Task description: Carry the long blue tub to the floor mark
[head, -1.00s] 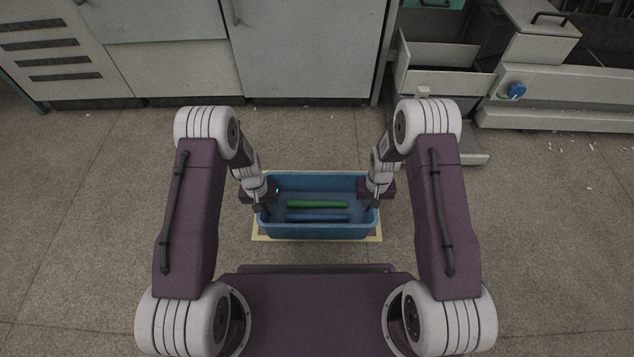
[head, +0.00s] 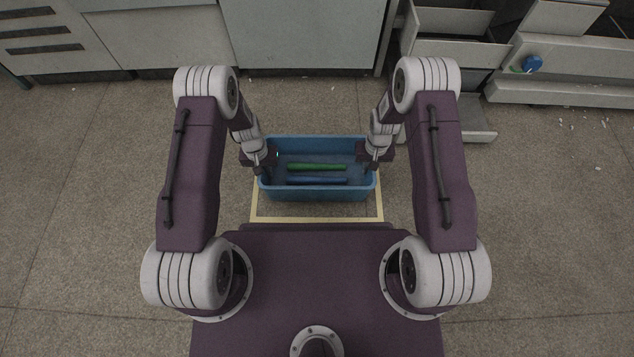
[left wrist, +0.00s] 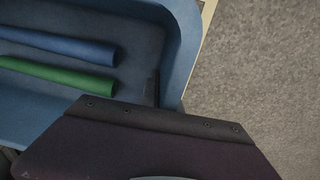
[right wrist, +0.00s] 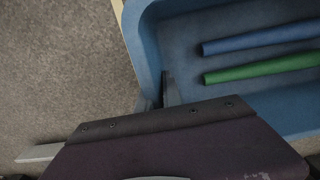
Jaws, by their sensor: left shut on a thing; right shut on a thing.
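The long blue tub (head: 318,195) is in the middle of the head view, with a green tube (head: 316,167) and a blue tube (head: 316,181) lying inside. My left gripper (head: 262,168) is shut on the tub's left end wall. My right gripper (head: 371,168) is shut on its right end wall. The tub's wall also shows in the left wrist view (left wrist: 180,45) and the right wrist view (right wrist: 143,50). The floor mark, a pale yellow outline (head: 316,220), shows in front of and beside the tub; its far side is hidden. I cannot tell whether the tub touches the floor.
Grey cabinets (head: 305,35) stand along the back. An open drawer unit (head: 450,45) and a machine base with a blue knob (head: 532,64) are at the back right. White scraps lie on the floor at the right.

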